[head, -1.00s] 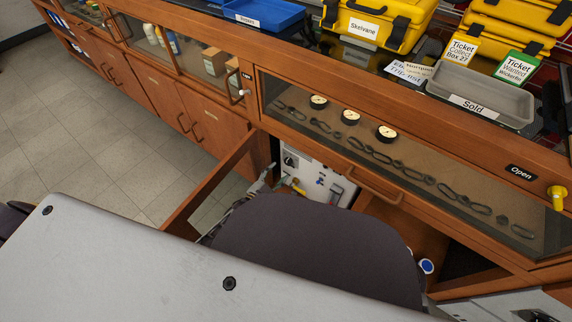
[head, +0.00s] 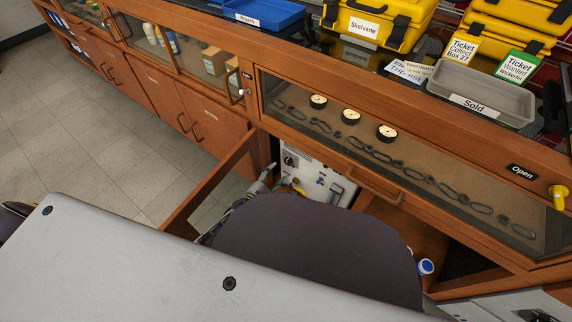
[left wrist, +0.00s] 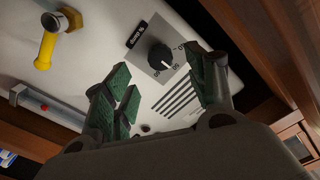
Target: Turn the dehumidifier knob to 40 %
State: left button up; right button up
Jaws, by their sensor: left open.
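The dehumidifier knob (left wrist: 160,55) is round and black with a white pointer mark, on a grey dial plate (left wrist: 147,72) with small numbers around it that I cannot all read. The plate sits on a white panel (left wrist: 85,70). In the head view the knob (head: 290,160) is at the panel's upper left, inside the open cabinet. My left gripper (left wrist: 165,72) is open, its green-padded fingers apart on either side of the knob in the wrist picture. I see no clear contact. In the head view my left gripper (head: 277,181) is partly hidden behind my own arm. My right gripper is not in view.
A yellow-handled valve (left wrist: 45,48) and a grey bar with a red part (left wrist: 43,106) are on the same panel. The open wooden cabinet door (head: 215,178) stands left of the opening. A glass display drawer (head: 400,170) with gauges lies above it.

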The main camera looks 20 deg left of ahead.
aim_at(287, 163)
pick_arm(q)
jog(key=shift+b+x, duration=0.3)
jog(key=shift+x, duration=0.5)
jog(key=shift+b+x, duration=0.95)
jog(key=shift+x, duration=1.65)
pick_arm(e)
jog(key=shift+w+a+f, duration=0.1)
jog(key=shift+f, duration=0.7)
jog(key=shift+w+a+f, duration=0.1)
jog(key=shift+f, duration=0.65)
pick_arm(q)
jog(key=c, duration=1)
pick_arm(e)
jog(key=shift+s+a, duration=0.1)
pick_arm(q)
jog(key=shift+n, duration=0.4)
jog(key=n+p, duration=0.1)
jog(key=n, duration=1)
jog(key=shift+d+f, duration=0.1)
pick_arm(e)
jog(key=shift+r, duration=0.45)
